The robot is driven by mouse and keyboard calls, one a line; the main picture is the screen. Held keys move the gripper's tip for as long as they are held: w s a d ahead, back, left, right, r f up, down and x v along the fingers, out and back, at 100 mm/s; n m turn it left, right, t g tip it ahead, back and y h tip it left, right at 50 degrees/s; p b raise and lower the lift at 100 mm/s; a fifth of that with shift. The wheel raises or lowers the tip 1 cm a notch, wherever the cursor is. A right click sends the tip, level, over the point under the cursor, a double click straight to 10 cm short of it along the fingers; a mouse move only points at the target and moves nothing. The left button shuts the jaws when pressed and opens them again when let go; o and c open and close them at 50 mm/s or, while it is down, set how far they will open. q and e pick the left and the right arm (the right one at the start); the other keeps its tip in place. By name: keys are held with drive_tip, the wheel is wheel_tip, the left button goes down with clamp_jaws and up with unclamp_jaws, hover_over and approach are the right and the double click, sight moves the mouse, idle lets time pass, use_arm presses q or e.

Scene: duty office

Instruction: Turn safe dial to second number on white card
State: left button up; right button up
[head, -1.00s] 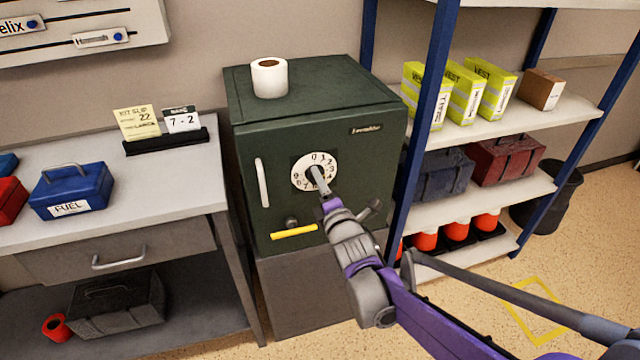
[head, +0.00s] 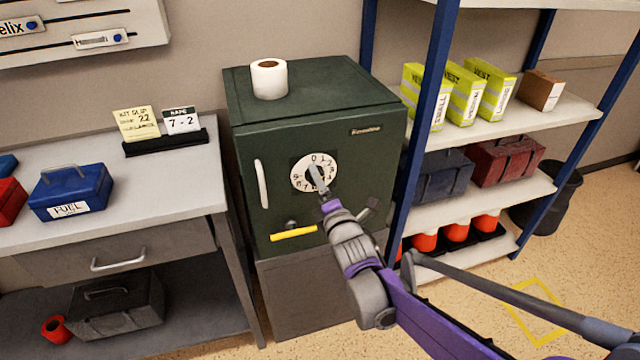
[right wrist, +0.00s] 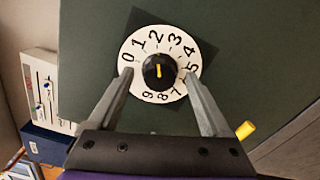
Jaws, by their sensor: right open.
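The dark green safe (head: 270,150) has a round white dial (head: 298,176) on its door, numbered from 0 at the top. A black knob (right wrist: 150,82) with a yellow mark is at its centre. In the right wrist view the mark is roughly in line with the 2. The white card (head: 181,121) on the desk reads 7 - 2. My right gripper (head: 319,183) is in front of the dial. In the wrist view its open fingers (right wrist: 160,80) are on either side of the knob, apart from it. My left gripper is not seen.
A yellow handle (head: 293,233) is low on the safe door and a pale vertical handle (head: 262,183) is at its left. A white roll (head: 269,79) stands on top. A blue-posted shelf (head: 434,80) stands close on the right, the desk (head: 180,165) on the left.

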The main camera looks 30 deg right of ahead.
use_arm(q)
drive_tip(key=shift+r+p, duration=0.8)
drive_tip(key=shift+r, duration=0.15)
use_arm(e)
drive_tip(key=v, duration=1.1)
drive_tip(key=shift+w, duration=0.1)
drive_tip(key=s+a+f+m+g+y, duration=0.2)
drive_tip(key=s+a+f+m+g, duration=0.4)
drive_tip(key=s+f+m, duration=0.25)
drive_tip(key=s+a+f+m+g+y, duration=0.2)
drive_tip(key=s+a+f+m+g, duration=0.45)
drive_tip(key=s+m, duration=0.3)
use_arm(q)
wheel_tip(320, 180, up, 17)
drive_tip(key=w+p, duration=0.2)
drive_tip(key=p, duration=1.3)
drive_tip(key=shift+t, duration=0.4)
use_arm(e)
wheel_tip(320, 180, up, 16)
drive_tip(key=m, duration=0.1)
drive_tip(key=shift+w+r, duration=0.15)
drive_tip(key=shift+w, duration=0.15)
